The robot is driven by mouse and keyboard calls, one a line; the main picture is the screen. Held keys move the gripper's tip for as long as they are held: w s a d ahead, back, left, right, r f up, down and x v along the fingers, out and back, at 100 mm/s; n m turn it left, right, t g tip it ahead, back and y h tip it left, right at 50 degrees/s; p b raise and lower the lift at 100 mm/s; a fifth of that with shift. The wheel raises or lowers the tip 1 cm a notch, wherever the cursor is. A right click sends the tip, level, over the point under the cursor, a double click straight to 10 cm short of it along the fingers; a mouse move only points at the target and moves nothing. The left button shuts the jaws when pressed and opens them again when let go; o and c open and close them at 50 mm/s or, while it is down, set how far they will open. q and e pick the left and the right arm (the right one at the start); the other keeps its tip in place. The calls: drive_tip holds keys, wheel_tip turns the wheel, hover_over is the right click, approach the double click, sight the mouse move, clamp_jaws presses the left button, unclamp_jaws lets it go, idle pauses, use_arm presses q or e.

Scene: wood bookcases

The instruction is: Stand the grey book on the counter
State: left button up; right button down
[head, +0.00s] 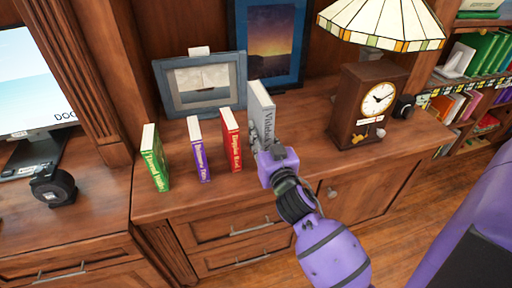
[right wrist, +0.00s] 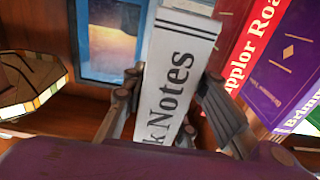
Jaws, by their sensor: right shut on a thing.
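The grey book (head: 262,104) is upright above the wooden counter (head: 300,112), to the right of the red book (head: 231,140). My right gripper (head: 258,142) is shut on the grey book, low on it, with a finger on each side. In the right wrist view the book's spine with the letters "k Notes" (right wrist: 172,75) shows between the fingers (right wrist: 165,115). The gripper hides its lower end, so I cannot tell whether it touches the counter. My left gripper is not in view.
A purple book (head: 199,150) and a green book (head: 155,158) stand left of the red one. Behind are a framed boat picture (head: 203,108) and a blue-framed sunset picture (head: 270,42). A wooden clock (head: 368,105) and a lamp (head: 383,22) are to the right.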

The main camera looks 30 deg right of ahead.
drive_tip(key=shift+w+f, duration=0.95)
drive_tip(key=shift+f, duration=0.15)
drive_tip(key=shift+w+f+b, duration=0.35)
drive_tip(key=shift+w+f, duration=0.15)
drive_tip(key=shift+f, duration=0.1)
wheel_tip(320, 180, down, 3)
drive_tip(key=shift+f+b, duration=0.1)
drive_tip(key=shift+b, duration=0.35)
drive_tip(key=c, duration=1.8)
unclamp_jaws()
drive_tip(key=shift+f, duration=0.15)
drive_tip(key=o, duration=0.3)
drive_tip(key=shift+o, duration=0.5)
